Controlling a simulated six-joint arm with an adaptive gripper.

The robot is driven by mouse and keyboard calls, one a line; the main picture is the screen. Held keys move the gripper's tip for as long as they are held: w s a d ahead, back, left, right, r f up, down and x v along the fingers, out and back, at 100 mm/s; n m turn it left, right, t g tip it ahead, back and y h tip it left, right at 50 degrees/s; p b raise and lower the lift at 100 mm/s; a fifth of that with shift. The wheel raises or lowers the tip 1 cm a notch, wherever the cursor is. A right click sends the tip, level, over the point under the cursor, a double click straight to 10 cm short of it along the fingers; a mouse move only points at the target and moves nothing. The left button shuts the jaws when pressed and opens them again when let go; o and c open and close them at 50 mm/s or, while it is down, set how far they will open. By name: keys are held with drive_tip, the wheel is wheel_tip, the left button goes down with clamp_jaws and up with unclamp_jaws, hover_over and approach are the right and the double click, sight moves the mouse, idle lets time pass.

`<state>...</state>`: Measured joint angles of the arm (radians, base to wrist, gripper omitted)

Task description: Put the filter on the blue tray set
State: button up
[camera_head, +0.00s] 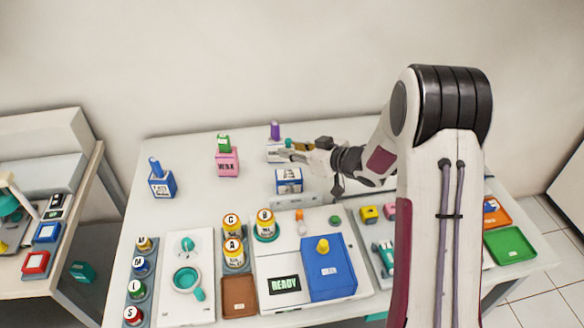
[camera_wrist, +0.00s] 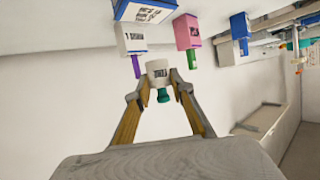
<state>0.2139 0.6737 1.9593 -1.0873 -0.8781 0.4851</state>
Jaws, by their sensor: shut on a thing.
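My gripper (camera_head: 291,153) is at the back of the table in the head view. In the wrist view my gripper (camera_wrist: 157,88) has its fingers closed on a small white container (camera_wrist: 158,70) with a teal cap; its label is too small to read. The container's teal cap (camera_head: 288,143) shows by the fingertips in the head view. I cannot tell whether this container is the filter. No blue tray set can be clearly identified; a blue box (camera_head: 330,275) with a yellow knob stands at the front, and part of the right side is hidden behind my arm.
A white box with a purple top (camera_head: 275,132), a blue-and-white box (camera_head: 289,182), a pink box (camera_head: 228,160) and a blue bottle (camera_head: 161,183) stand near. Yellow jars (camera_head: 233,252) stand in front. Orange and green (camera_head: 510,244) trays lie at right.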

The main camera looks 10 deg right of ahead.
sight(292, 177)
drive_tip(key=shift+f, duration=1.35)
drive_tip(key=shift+f, duration=1.9)
drive_tip(key=shift+f, duration=0.1)
drive_tip(key=o, duration=0.8)
drive_tip(key=shift+s+d+r, duration=0.3)
drive_tip(key=shift+d+r, duration=0.05)
drive_tip(key=v, duration=1.1)
